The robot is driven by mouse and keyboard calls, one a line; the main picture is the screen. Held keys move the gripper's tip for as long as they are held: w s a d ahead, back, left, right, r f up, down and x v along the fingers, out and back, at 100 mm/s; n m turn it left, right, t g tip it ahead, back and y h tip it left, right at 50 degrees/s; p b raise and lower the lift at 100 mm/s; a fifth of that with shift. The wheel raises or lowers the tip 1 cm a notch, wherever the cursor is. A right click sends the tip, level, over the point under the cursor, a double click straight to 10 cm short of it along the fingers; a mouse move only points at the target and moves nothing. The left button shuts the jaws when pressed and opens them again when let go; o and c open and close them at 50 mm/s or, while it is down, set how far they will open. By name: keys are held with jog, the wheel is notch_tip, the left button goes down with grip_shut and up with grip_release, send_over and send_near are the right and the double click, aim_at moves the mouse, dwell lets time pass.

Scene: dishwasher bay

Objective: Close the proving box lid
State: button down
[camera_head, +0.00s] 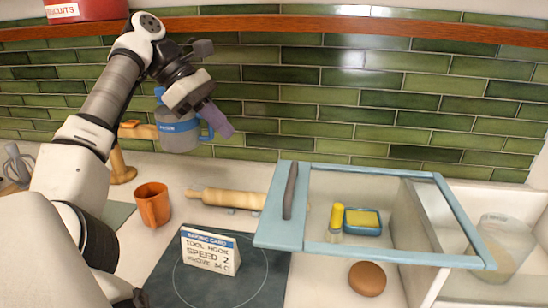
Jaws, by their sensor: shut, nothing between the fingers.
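The proving box (457,284) looks like the pale open-topped box at the right edge. Its lid (280,230) is a clear panel in a light blue frame, with a dark grey upright handle (290,190) on its wide left border. The lid reaches out to the left from the box, over the counter, and looks open; its exact tilt is hard to tell. My gripper (222,122) has purple fingers, is shut and empty, and is raised at upper left. It is well left of and above the handle, touching neither lid nor box.
A blue-topped jug (178,136) stands behind my gripper. An orange cup (153,204), rolling pin (228,199) and sign card (210,251) are left of the lid. A yellow bottle (336,220), sponge dish (363,229) and brown oval object (367,279) show through or below it. A jar (500,250) is at right.

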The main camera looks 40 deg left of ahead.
send_over(275, 193)
jog(key=shift+a+f+b, duration=0.1)
jog(key=shift+f+b, duration=0.25)
jog(key=shift+f, duration=3.8)
